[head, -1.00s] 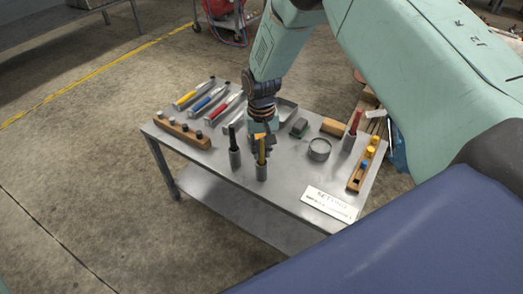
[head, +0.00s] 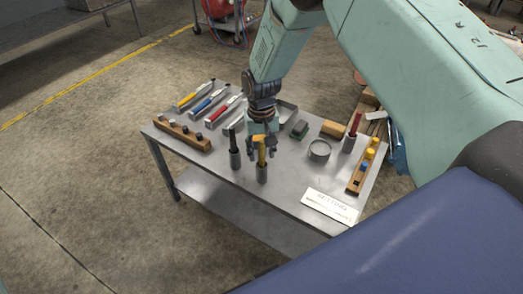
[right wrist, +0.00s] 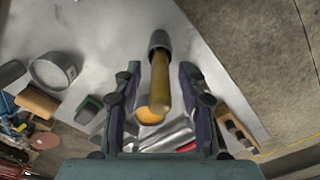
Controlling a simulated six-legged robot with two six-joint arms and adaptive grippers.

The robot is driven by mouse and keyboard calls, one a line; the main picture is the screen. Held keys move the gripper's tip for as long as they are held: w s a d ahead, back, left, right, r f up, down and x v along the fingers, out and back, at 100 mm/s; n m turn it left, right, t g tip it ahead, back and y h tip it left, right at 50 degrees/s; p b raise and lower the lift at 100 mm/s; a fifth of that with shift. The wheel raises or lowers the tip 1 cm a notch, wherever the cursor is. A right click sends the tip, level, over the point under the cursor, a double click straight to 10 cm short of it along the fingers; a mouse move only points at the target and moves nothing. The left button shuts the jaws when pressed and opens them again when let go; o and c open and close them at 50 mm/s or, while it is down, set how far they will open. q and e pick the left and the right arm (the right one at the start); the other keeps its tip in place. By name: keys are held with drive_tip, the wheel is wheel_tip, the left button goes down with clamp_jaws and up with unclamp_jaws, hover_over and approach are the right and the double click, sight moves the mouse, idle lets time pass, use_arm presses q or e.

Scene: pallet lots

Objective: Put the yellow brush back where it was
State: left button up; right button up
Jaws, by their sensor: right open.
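The yellow brush (head: 262,158) stands upright in a grey cup (head: 262,175) near the front edge of the metal table; its lower end is hidden inside the cup. My right gripper (head: 262,149) is open around the brush's upper part. In the right wrist view the yellow handle (right wrist: 160,82) lies between the two spread fingers (right wrist: 160,70), with a gap on each side, and the grey cup (right wrist: 160,41) is beyond the fingertips. My left gripper is not in view.
A dark-handled tool in a grey cup (head: 235,158) stands close left. Yellow, blue and red tools (head: 208,101) lie at the back left, near a wooden block (head: 183,135). A round dish (head: 319,150), red-handled tool (head: 352,131) and white sign (head: 330,206) are to the right.

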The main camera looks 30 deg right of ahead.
wheel_tip(320, 180, up, 12)
drive_tip(key=p, duration=0.4)
drive_tip(key=s+a+f+n, duration=0.1)
drive_tip(key=s+a+f, duration=0.1)
drive_tip(key=s+f, duration=1.25)
drive_tip(key=s+f+n, duration=0.1)
drive_tip(key=s, duration=1.9)
drive_tip(key=shift+s+a+f+n, duration=0.2)
drive_tip(key=shift+a+n, duration=0.1)
drive_tip(key=shift+a, duration=0.15)
